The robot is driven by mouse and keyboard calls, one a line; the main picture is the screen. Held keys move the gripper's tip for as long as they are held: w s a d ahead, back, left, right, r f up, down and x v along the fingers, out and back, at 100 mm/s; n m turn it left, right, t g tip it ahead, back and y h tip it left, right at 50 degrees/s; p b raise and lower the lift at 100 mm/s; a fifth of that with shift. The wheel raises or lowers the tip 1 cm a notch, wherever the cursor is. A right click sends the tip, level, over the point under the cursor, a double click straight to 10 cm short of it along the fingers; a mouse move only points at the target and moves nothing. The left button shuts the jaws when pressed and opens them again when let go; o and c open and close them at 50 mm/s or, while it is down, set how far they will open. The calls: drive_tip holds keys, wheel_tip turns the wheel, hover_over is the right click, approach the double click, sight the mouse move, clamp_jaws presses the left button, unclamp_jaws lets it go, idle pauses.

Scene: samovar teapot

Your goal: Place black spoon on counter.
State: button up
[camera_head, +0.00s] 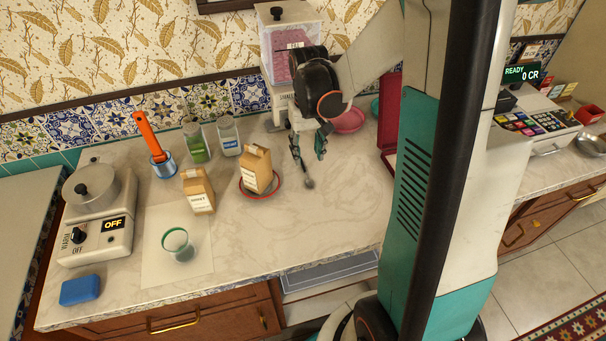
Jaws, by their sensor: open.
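My gripper (309,156) is open above the middle of the counter (325,225), its fingers pointing down. A small dark grey-black spoon (309,183) shows just below the fingertips, with its rounded end toward the front. Its upper part is thin and partly hidden near the left finger. I cannot tell whether the spoon touches a finger or lies fully on the counter.
A brown carton (256,171) on a red-rimmed round mat stands left of my gripper. Another carton (198,191), a blue cup (164,169) with an orange-handled utensil, and a warmer (97,222) are farther left. A pink bowl (349,121) is behind. The front counter is clear.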

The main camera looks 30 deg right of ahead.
sight(308, 178)
wheel_tip(308, 178, down, 9)
drive_tip(key=b, duration=0.3)
drive_tip(key=shift+s+f+b, duration=0.15)
drive_tip(key=shift+b, duration=0.2)
drive_tip(key=c, duration=0.9)
